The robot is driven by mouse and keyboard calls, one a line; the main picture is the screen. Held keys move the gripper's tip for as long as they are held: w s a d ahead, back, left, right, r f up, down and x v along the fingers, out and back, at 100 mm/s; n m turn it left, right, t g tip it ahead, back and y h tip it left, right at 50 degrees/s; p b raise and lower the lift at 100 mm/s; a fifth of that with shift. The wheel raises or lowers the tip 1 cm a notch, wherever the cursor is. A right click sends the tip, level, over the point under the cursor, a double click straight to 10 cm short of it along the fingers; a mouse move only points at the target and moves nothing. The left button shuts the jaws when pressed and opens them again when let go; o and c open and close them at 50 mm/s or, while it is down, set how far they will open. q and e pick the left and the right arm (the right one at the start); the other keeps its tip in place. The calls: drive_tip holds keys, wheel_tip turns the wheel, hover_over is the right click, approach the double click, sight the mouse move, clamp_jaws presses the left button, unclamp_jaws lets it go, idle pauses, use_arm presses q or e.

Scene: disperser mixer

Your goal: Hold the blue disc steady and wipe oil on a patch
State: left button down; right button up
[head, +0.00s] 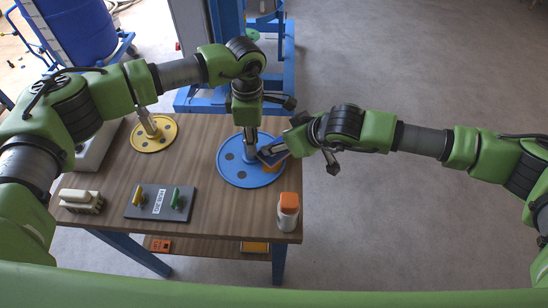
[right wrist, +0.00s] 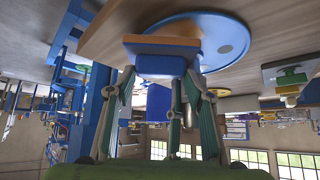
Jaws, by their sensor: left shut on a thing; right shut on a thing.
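The blue disc (head: 231,173) lies flat near the table's right edge, with dark round holes and a central upright hub. My left gripper (head: 250,141) comes down from above and is shut on this hub. My right gripper (head: 284,148) is shut on a blue block with an orange pad (head: 268,159), over the disc's right part. In the right wrist view the gripper (right wrist: 165,85) holds the block (right wrist: 165,62), with the orange pad (right wrist: 160,41) on the side facing the disc (right wrist: 228,45). I cannot tell whether the pad touches the disc. No oil is discernible.
A white bottle with an orange cap (head: 288,211) stands at the table's front right corner. A yellow disc (head: 153,145) lies at the back left. A dark board (head: 160,213) with yellow and green pieces and a beige block (head: 80,201) are at front left. Floor at right is clear.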

use_arm(q)
drive_tip(key=shift+d, duration=0.3)
use_arm(e)
drive_tip(key=shift+a+r, duration=0.45)
drive_tip(key=shift+s+d+r, duration=0.1)
drive_tip(key=shift+r, duration=0.4)
use_arm(q)
drive_tip(key=shift+a, duration=0.15)
use_arm(e)
drive_tip(key=v, duration=0.4)
drive_tip(key=shift+w+r, duration=0.25)
use_arm(q)
drive_tip(key=shift+a, duration=0.15)
use_arm(e)
drive_tip(key=r, duration=0.1)
drive_tip(key=d+r, duration=0.1)
drive_tip(key=r, duration=0.1)
drive_tip(key=s+r, duration=0.1)
drive_tip(key=shift+d+r, duration=0.2)
drive_tip(key=shift+r, duration=0.1)
use_arm(q)
drive_tip(key=c, duration=2.2)
unclamp_jaws()
drive_tip(key=shift+o, duration=0.2)
drive_tip(key=shift+r, duration=0.15)
drive_tip(key=shift+r, duration=0.5)
